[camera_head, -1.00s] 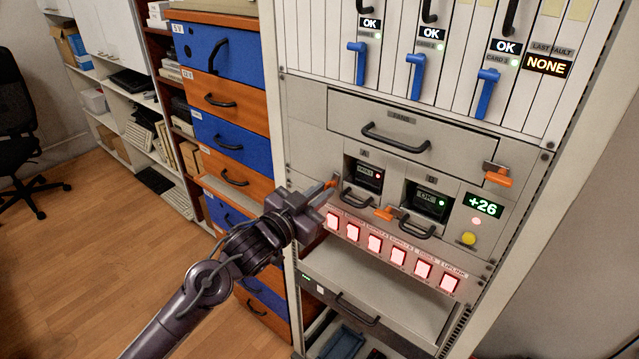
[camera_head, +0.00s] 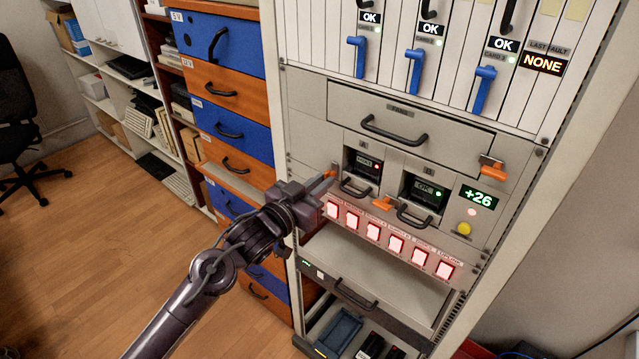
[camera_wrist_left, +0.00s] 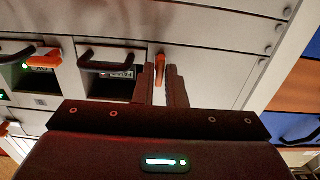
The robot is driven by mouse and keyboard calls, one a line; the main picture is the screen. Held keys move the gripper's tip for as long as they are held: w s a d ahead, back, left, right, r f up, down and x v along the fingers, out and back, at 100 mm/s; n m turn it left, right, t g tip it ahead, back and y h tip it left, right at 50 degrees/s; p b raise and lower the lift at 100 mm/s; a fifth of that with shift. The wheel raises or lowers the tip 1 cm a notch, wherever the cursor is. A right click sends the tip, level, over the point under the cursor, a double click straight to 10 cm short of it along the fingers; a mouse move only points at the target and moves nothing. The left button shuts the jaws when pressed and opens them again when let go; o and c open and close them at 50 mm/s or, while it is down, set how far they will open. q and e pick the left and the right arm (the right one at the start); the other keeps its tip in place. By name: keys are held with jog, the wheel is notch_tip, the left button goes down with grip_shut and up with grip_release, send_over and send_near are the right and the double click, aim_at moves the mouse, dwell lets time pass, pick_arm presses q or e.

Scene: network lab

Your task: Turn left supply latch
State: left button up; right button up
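The left supply latch (camera_head: 331,174) is a small orange lever at the left of supply bay A (camera_head: 363,162). My left gripper (camera_head: 322,182) is at it, fingers towards the panel. In the left wrist view, the two fingers (camera_wrist_left: 162,87) stand close together with a narrow gap, and the orange latch (camera_wrist_left: 160,66) fills that gap; they look shut on it. The latch stands crosswise to the bay B latch (camera_wrist_left: 44,59) in that view. Bay A has a red light; bay B (camera_head: 423,190) has a green one and its orange latch (camera_head: 383,204) beside it. My right gripper is not in view.
Below the bays runs a row of lit red-white buttons (camera_head: 373,231). Black bay handles (camera_head: 357,189) stick out near my gripper. Another orange latch (camera_head: 492,171) is at the right. A blue and orange drawer cabinet (camera_head: 235,130) stands left of the rack.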

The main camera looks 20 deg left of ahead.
pick_arm(q)
jog(key=o, duration=0.4)
jog(key=b+v, duration=0.2)
jog(key=v, duration=0.5)
jog(key=shift+s+a+b, duration=0.1)
jog(key=shift+s+b, duration=0.25)
jog(key=shift+f, duration=0.1)
